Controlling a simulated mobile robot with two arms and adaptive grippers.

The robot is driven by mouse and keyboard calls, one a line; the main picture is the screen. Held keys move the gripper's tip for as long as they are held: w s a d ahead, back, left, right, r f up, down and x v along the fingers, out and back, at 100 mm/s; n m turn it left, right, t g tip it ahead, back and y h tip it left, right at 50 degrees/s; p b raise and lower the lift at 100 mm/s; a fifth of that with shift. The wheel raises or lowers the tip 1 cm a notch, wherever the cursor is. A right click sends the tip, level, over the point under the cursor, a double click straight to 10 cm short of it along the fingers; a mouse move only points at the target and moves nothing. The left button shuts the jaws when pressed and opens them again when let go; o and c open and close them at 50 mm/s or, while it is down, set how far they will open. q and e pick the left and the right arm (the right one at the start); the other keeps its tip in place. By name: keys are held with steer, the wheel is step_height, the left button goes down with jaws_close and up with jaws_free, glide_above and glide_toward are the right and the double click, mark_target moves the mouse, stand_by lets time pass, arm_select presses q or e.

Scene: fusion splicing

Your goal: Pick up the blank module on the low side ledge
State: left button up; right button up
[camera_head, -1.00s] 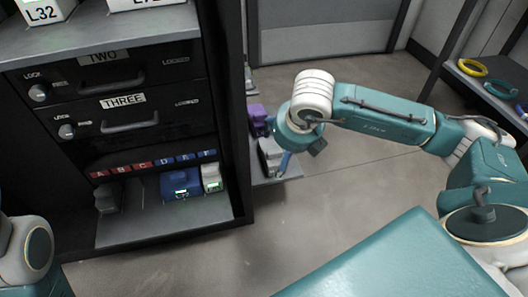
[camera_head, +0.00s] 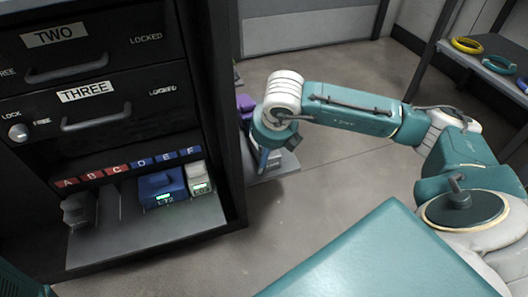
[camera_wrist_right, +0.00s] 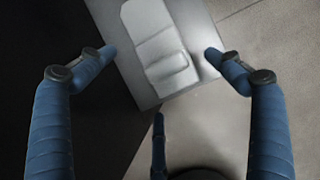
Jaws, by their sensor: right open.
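The blank module is a pale grey stepped block (camera_wrist_right: 158,48) on the grey side ledge (camera_wrist_right: 112,28) in the right wrist view. In the head view the low side ledge (camera_head: 286,166) sticks out from the cabinet's right side; my wrist and fingers largely hide the module there. My right gripper (camera_wrist_right: 160,54) is open, with blue fingertips left and right of the module and a third finger below it in the picture. I see no clear contact. In the head view my right gripper (camera_head: 264,158) points down at the ledge. My left gripper is out of view.
A purple module (camera_head: 245,104) sits farther back along the cabinet side. A teal surface (camera_head: 385,255) fills the lower foreground. Floor right of the ledge is clear.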

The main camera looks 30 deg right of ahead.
steer(key=b+x, duration=0.3)
steer(key=x, duration=0.1)
steer(key=shift+w+f, duration=0.15)
steer(key=shift+f, duration=0.1)
steer(key=shift+r, duration=0.15)
steer(key=c, duration=1.3)
